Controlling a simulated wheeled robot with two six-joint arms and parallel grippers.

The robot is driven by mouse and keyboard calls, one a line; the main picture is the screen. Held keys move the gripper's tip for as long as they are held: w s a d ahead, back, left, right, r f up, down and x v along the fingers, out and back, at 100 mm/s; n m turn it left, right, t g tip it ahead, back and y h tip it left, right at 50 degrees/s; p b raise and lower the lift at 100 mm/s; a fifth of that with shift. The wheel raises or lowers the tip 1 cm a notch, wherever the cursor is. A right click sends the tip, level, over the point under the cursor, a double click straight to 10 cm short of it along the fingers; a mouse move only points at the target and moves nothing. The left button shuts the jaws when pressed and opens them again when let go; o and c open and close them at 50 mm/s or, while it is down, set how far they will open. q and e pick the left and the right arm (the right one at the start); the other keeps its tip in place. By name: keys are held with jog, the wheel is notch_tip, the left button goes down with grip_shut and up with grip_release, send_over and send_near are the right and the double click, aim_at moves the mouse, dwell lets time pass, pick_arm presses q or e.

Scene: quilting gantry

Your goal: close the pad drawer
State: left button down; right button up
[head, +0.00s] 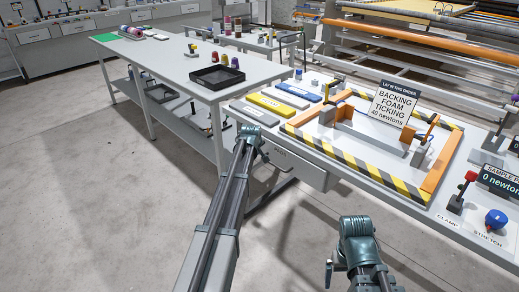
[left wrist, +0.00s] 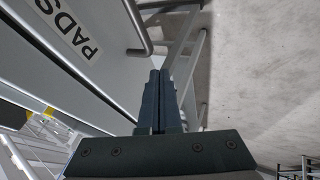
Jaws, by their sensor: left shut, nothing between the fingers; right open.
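The pad drawer (head: 303,172) is a pale grey box front under the near edge of the gantry table. It appears to stand out a little from under the top; how far I cannot tell. In the left wrist view its front (left wrist: 100,65) carries a "PADS" label, with a grey bar handle (left wrist: 146,35) beyond. My left gripper (left wrist: 158,80) is shut and empty, beside the drawer front and short of the handle; contact cannot be told. My right gripper (head: 329,271) is open, low in front of the table, away from the drawer.
The gantry table (head: 375,201) has a striped border, orange bars and a sign (head: 394,104). Yellow and blue pads lie at its left end. A side table (head: 150,60) with a black tray (head: 217,77) stands behind left. The floor at left is clear.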

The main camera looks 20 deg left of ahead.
pick_arm(q)
jog(key=p+v, duration=0.5)
jog(key=v, duration=0.3)
jog(key=shift+r, duration=0.15)
jog(key=shift+s, duration=0.1)
jog(key=s+d+r+m+g+p, duration=0.1)
jog(key=s+d+m+g+p, duration=0.2)
jog(key=s+d+m, duration=0.5)
jog(key=s+d+r+m+g+p, duration=0.1)
jog(key=s+d+m+g+p, duration=0.3)
jog(key=s+d, duration=1.8)
jog(key=s+m, duration=0.4)
jog(key=s, duration=0.1)
jog(key=shift+r+g+h, duration=0.15)
jog(key=shift+g+h, duration=0.15)
